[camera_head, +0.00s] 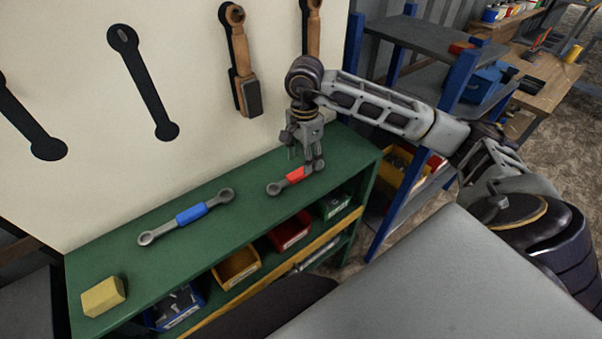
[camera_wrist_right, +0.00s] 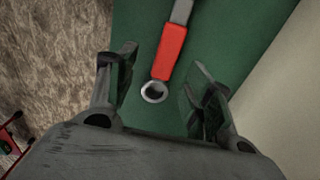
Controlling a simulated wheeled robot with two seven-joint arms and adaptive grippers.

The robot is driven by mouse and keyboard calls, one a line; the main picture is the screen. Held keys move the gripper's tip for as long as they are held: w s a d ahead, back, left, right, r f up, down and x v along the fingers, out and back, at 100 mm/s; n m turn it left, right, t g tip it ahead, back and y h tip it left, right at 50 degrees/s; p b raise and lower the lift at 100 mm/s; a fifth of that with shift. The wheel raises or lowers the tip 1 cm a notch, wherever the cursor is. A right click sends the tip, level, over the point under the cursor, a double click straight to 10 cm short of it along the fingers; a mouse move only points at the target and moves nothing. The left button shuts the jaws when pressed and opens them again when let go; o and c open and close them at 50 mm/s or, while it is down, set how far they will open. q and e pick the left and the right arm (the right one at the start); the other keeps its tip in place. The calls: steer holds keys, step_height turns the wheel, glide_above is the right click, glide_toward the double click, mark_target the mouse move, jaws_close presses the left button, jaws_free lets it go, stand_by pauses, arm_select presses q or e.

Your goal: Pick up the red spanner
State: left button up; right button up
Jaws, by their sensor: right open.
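The red spanner (camera_head: 294,175) lies flat on the green bench top, a grey tool with a red grip in its middle. My right gripper (camera_head: 307,162) is above its right end in the head view and hides part of that end. In the right wrist view the spanner's red grip (camera_wrist_right: 170,52) and ring end lie between the two open fingers of my right gripper (camera_wrist_right: 158,84). The fingers do not visibly touch it. My left gripper is not in view.
The green bench (camera_head: 150,270) also bears a blue-gripped spanner (camera_head: 190,214) and a yellow block (camera_head: 103,296). Bins stand on the shelf below. A pale board (camera_head: 180,60) with tool silhouettes and a hung hammer (camera_head: 243,75) rises behind. A blue-posted rack (camera_head: 455,85) stands right.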

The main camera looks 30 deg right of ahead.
mark_target(301, 170)
steer(key=shift+w+a+f+p, duration=0.2)
steer(key=shift+f+p, duration=0.15)
steer(key=shift+f, duration=0.6)
steer(key=shift+w+a+f+p, duration=0.15)
steer(key=shift+f+p, duration=0.15)
steer(key=shift+f, duration=0.6)
steer(key=shift+d+f, duration=0.15)
steer(key=shift+f, duration=0.6)
jaws_close()
steer(key=shift+r, duration=0.15)
step_height(301, 170, up, 10)
steer(key=b, duration=0.1)
